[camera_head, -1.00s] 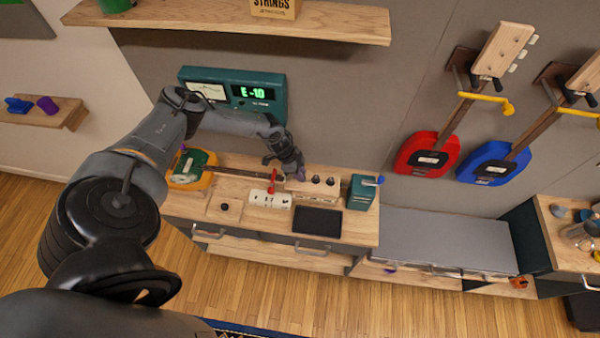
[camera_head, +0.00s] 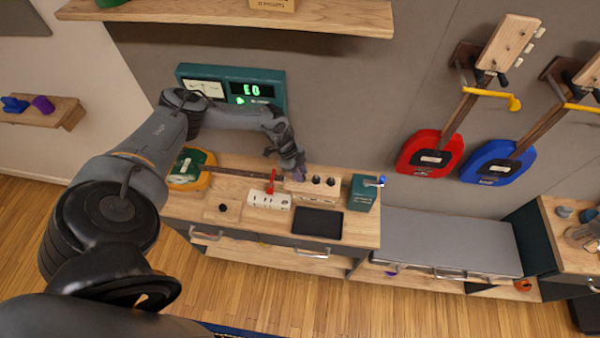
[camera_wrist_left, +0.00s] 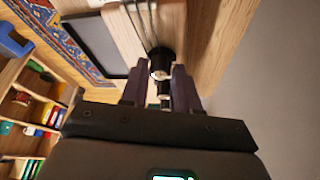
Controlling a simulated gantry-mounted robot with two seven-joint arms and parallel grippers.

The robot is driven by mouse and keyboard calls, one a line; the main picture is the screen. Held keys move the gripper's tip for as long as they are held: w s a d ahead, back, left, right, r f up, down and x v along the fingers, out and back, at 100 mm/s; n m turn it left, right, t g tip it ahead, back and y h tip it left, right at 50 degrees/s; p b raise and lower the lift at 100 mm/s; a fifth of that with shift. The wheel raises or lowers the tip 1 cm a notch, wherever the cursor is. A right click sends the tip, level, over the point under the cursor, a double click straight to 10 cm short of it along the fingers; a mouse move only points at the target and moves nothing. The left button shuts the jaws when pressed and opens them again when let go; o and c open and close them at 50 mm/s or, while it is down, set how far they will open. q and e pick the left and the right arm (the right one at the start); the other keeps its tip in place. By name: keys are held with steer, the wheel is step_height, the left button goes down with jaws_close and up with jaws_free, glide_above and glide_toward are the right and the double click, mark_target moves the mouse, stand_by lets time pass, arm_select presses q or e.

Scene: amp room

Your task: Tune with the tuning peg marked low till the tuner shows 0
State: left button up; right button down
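The green tuner (camera_head: 232,90) on the back wall shows "E 0" in green digits, beside a needle dial (camera_head: 205,88). An instrument with a yellow and green body (camera_head: 190,168) lies on the bench, its neck running right to a pale wooden headstock (camera_head: 325,193). Two dark pegs (camera_head: 323,181) stand clear on the headstock. My left gripper (camera_head: 297,174) is at its left end. My right gripper is out of view.
A red-levered white block (camera_head: 268,200), a black tray (camera_head: 318,222) and a teal box with a blue crank (camera_head: 362,192) crowd the bench near the headstock. Red (camera_head: 430,156) and blue (camera_head: 498,163) instruments hang at right. A shelf (camera_head: 230,17) overhangs the tuner.

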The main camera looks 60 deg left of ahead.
arm_select(q)
steer(key=o, duration=0.3)
steer(key=b+v, duration=0.1)
steer(key=v, duration=0.9)
steer(key=shift+a+r, duration=0.15)
steer(key=shift+r, duration=0.2)
steer(key=shift+s+f, duration=0.1)
steer(key=shift+s, duration=0.1)
